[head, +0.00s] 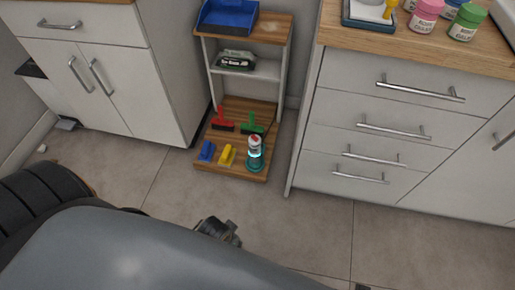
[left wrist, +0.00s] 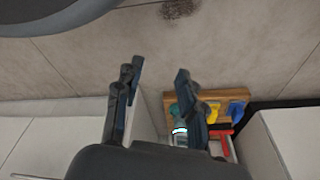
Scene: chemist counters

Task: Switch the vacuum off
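A small teal, white and red upright device with a glowing cyan band (head: 255,153) stands at the front right of the low wooden shelf; I take it to be the vacuum. Its lit band also shows in the left wrist view (left wrist: 180,131), partly behind a finger. My left gripper (left wrist: 160,75) has its two dark fingers spread apart with nothing between them. The shelf lies beyond its right finger. In the head view a dark piece of my arm shows above the floor in front of the shelf. My right gripper is not in view.
The wooden bottom shelf (head: 235,172) also holds red (head: 223,123), green (head: 252,124), blue (head: 206,151) and yellow (head: 227,155) brushes. White cabinets (head: 128,95) and drawers (head: 335,130) flank the shelf unit. The tiled floor (head: 320,230) in front is clear.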

